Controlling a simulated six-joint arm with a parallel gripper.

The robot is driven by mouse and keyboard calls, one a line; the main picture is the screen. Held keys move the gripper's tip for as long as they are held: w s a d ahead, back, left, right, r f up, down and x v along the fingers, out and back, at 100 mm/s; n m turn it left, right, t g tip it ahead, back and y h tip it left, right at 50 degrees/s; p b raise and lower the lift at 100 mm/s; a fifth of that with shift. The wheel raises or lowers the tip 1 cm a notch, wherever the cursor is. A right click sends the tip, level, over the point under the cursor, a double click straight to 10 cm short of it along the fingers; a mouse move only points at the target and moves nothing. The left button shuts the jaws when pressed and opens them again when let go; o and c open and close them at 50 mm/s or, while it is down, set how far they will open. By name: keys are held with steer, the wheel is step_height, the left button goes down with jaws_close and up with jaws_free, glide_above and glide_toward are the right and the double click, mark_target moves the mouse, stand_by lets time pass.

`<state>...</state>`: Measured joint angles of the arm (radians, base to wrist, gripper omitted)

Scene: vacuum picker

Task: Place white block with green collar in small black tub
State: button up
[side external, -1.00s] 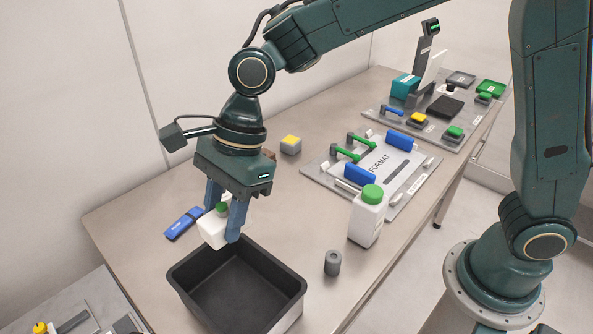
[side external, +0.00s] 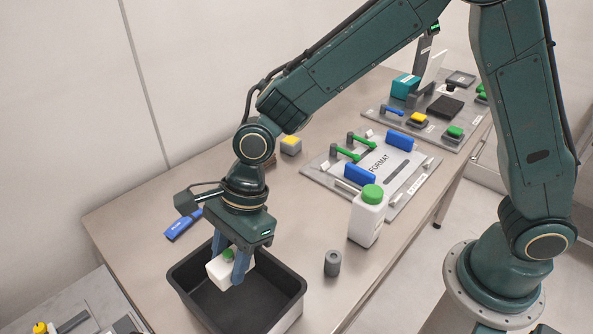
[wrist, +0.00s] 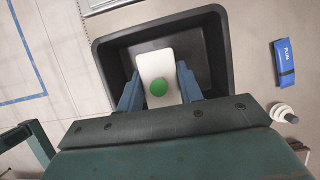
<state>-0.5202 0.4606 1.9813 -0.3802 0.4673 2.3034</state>
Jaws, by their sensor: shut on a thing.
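The white block with green collar (side external: 221,271) is between the blue fingers of my gripper (side external: 231,268), which is shut on it. In the side view the block is over the small black tub (side external: 281,279), with its lower part seen against the tub's inside. In the wrist view the white block (wrist: 157,67) with its round green part (wrist: 158,87) sits between the two fingers (wrist: 158,93), and the tub's rim (wrist: 219,14) surrounds it. I cannot tell whether the block touches the tub's floor.
A grey cylinder (side external: 332,263) stands right of the tub. A white bottle with green cap (side external: 367,220) stands farther right. A blue item (side external: 180,226) lies left of the arm. A FORMAT plate (side external: 392,165) with handles lies behind. A yellow-topped block (side external: 291,145) stands at the back.

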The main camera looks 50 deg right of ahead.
mark_target(235, 309)
steer(key=shift+f, duration=5.45)
steer(key=shift+f, duration=0.15)
steer(key=o, duration=1)
steer(key=shift+o, duration=0.2)
steer(key=v, duration=1.2)
